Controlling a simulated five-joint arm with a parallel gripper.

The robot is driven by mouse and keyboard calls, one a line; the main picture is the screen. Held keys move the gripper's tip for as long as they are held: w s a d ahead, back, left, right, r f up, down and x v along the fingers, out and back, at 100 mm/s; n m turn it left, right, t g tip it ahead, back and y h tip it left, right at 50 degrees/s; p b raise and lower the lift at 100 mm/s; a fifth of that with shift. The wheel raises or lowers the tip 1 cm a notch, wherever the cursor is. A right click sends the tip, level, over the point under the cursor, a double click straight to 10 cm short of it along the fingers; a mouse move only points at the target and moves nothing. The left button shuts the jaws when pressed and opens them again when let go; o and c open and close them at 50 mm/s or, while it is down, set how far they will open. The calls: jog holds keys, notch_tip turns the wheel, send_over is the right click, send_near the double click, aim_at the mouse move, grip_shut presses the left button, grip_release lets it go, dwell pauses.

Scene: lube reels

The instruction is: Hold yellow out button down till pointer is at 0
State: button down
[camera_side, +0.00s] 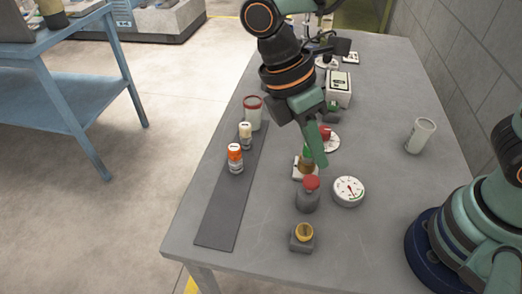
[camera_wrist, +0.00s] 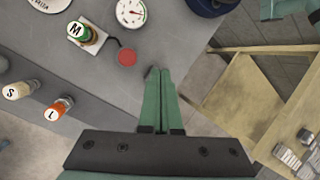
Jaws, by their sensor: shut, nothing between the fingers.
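The yellow button (camera_side: 304,231) sits on a small grey block near the front edge of the table in the side view. It does not show in the wrist view. The round white gauge (camera_side: 349,190) lies behind it to the right; its face also shows at the top of the wrist view (camera_wrist: 131,12). Its pointer is red, but the scale is too small to read. My gripper (camera_side: 322,164) is shut and empty, pointing down above the table, behind the yellow button and apart from it. Its closed fingers show in the wrist view (camera_wrist: 158,74).
A grey red-topped piece (camera_side: 308,197) stands between my gripper and the yellow button. The M bottle (camera_wrist: 79,31) stands on a white pad. An orange-capped bottle (camera_side: 235,158) and a cream-capped one (camera_side: 245,136) stand on the dark strip. A clear cup (camera_side: 420,135) is at right.

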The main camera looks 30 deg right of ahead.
aim_at(301, 230)
jog(key=s+a+f+n+g+h, duration=0.1)
jog(key=s+a+f+n+h, duration=0.1)
jog(key=s+a+n, duration=0.1)
jog(key=shift+s+a+f+n+h, duration=0.4)
jog(key=shift+a+n, duration=0.1)
jog(key=shift+n, duration=0.1)
jog(key=shift+f, duration=4.35)
jog(key=shift+f, duration=0.2)
jog(key=shift+w+d+f, duration=0.1)
jog(key=shift+f, duration=0.15)
